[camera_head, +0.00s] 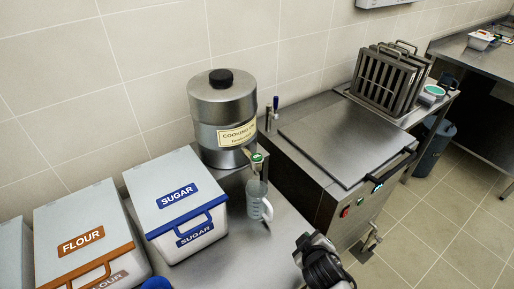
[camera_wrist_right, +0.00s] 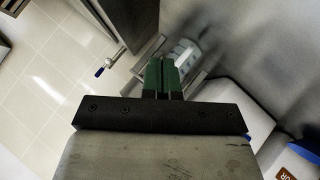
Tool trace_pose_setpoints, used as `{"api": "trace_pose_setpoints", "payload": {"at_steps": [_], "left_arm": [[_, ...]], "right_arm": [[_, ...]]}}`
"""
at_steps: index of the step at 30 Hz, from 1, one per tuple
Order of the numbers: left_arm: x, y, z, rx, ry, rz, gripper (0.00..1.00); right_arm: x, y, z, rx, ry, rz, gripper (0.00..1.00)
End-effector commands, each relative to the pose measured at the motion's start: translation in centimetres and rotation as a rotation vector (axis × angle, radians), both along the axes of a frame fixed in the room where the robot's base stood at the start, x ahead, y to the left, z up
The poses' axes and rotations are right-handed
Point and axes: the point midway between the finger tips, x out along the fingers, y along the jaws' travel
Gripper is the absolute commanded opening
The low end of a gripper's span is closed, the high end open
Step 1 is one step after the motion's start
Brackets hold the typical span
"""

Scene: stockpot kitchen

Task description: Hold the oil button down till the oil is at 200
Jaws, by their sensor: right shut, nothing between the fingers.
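The steel cooking oil dispenser (camera_head: 222,112) stands against the wall in the head view. Its tap carries a green-topped button (camera_head: 257,157) at the front right. A clear measuring jug (camera_head: 257,203) stands under the tap; its oil level is too small to read. My right gripper's dark wrist (camera_head: 322,265) is at the bottom of the head view, in front and to the right of the jug, apart from the button. In the wrist view my right gripper (camera_wrist_right: 162,75) has its green fingers together, with nothing between them. The jug (camera_wrist_right: 185,50) shows behind the fingertips, partly hidden. My left gripper is not in view.
A sugar bin (camera_head: 178,203) and a flour bin (camera_head: 88,240) stand left of the jug. A closed steel fryer (camera_head: 340,140) stands at the right, with baskets (camera_head: 388,78) behind it. The counter (camera_head: 240,255) in front of the jug is clear.

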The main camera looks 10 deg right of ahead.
Motion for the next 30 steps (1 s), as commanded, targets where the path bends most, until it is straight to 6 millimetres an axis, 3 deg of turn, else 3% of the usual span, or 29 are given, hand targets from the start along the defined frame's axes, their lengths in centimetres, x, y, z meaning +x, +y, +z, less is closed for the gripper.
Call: {"api": "trace_pose_setpoints", "payload": {"at_steps": [1,6,8,12,15,18,22,23,27,30], "left_arm": [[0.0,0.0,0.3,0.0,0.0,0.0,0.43],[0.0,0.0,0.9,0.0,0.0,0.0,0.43],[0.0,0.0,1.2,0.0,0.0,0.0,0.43],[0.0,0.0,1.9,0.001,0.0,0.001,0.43],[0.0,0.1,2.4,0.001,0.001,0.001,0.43],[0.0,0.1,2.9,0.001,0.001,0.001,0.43],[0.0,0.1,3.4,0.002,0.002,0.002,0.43],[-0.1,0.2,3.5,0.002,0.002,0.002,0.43],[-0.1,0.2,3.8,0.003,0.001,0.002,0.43],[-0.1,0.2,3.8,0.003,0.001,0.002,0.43]], "right_arm": [[2.7,0.1,2.7,-0.095,-0.113,0.065,0.0],[9.6,2.7,12.3,-0.5,-0.493,0.334,0.0],[11.4,4.5,15.8,-0.671,-0.625,0.441,0.0],[14.2,10.1,23.2,-1.178,-0.924,0.751,0.0],[15.3,14.0,25.8,-1.588,-1.069,1.006,0.0],[16.4,16.2,26.4,-1.993,-1.116,1.285,0.0],[18.5,15.6,26.0,-2.43,-1.006,1.654,0.0],[19.0,15.0,25.9,2.422,0.927,-1.678,0.0],[20.7,12.2,26.0,2.195,0.577,-1.642,0.0],[21.3,10.6,26.3,2.105,0.444,-1.636,0.0]]}}
